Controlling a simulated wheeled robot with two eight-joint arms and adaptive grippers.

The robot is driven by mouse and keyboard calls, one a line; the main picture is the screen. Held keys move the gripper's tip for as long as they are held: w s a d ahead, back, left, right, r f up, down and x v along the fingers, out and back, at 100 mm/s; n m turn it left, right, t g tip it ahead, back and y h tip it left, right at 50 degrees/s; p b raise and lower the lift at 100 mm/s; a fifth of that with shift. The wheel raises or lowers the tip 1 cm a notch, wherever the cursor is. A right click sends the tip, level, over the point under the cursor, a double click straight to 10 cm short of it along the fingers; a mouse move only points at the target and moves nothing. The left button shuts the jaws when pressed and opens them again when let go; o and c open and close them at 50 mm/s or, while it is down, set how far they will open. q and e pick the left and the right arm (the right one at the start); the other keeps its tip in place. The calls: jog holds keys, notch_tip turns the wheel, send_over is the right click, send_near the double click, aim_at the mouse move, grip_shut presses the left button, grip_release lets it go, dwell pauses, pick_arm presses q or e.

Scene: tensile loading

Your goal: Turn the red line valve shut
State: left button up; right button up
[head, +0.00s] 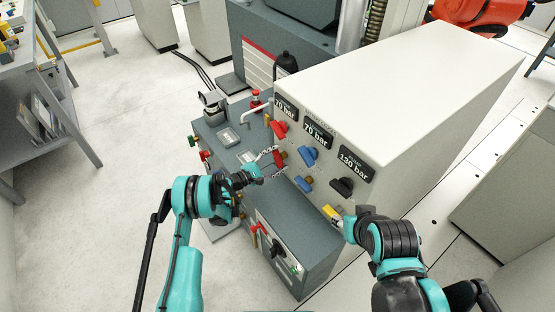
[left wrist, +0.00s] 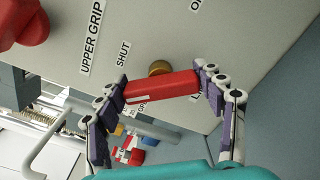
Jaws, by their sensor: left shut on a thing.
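The red line valve has a red bar handle (left wrist: 161,87) on a brass stem (left wrist: 159,68) in the panel face. In the left wrist view, the bar lies across between the fingers of my left gripper (left wrist: 163,93), which is shut on its two ends. A SHUT label (left wrist: 123,54) is beside the stem; another label at the top is cut off. In the head view, the red handle (head: 279,158) is small and partly covered by my left gripper (head: 270,165). My right gripper (head: 343,220) is by the yellow handle (head: 331,213); its fingers are unclear.
The white cabinet (head: 410,90) also carries a red knob (head: 278,129), blue knobs (head: 308,156) and a black knob (head: 342,187) close by. A pale bent pipe (head: 255,118) stands left of the panel. The floor at left (head: 110,170) is clear.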

pick_arm(q)
jog(key=m, duration=0.3)
jog(key=shift+f+m, duration=0.1)
jog(key=shift+m, duration=2)
jog(key=shift+s, duration=0.1)
jog(key=o, duration=1.2)
jog(key=shift+f, duration=0.1)
jog(key=shift+c, duration=0.2)
jog(key=v, duration=1.2)
